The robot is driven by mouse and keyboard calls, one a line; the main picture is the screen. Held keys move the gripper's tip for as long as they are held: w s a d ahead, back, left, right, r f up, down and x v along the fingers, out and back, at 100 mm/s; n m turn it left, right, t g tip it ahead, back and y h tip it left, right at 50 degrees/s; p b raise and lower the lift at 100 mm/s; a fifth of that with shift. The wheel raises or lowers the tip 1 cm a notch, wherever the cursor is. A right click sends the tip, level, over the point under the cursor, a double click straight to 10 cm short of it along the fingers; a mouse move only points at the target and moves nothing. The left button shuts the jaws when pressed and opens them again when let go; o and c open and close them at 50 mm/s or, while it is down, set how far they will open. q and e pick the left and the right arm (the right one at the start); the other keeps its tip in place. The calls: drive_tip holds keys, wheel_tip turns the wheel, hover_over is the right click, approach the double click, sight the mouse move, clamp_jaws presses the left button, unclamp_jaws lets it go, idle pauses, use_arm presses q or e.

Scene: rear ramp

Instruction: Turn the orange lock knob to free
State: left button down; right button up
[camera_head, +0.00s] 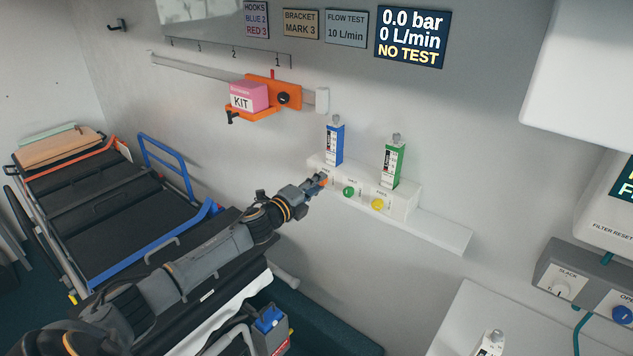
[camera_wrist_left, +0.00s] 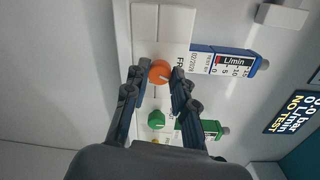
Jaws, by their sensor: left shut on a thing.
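The orange lock knob (camera_wrist_left: 160,73) sits on the white wall panel and carries a pale pointer mark. Printing that starts "FR" is beside it in the left wrist view, partly hidden by a finger. My left gripper (camera_wrist_left: 159,76) has a fingertip on either side of the knob and is shut on it. In the head view my left gripper (camera_head: 323,181) reaches the left end of the white panel (camera_head: 404,202), and only a bit of orange shows at its tips. My right gripper is not in view.
A green knob (camera_head: 349,191) and a yellow knob (camera_head: 378,203) are beside it. Blue (camera_head: 334,143) and green (camera_head: 392,163) flow meters stand above. An orange bracket (camera_head: 273,92) with a pink kit is up left. The display (camera_head: 411,36) reads 0.0 bar, NO TEST.

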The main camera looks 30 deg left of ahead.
use_arm(q)
drive_tip(key=shift+n+p, duration=0.5)
drive_tip(key=shift+n, duration=1.1)
drive_tip(key=c, duration=1.1)
unclamp_jaws()
drive_tip(key=shift+a, duration=0.1)
drive_tip(key=shift+s, duration=0.1)
drive_tip(key=s, duration=1.1)
drive_tip(key=shift+s+a+r, duration=0.25)
drive_tip(key=shift+s+a, duration=0.15)
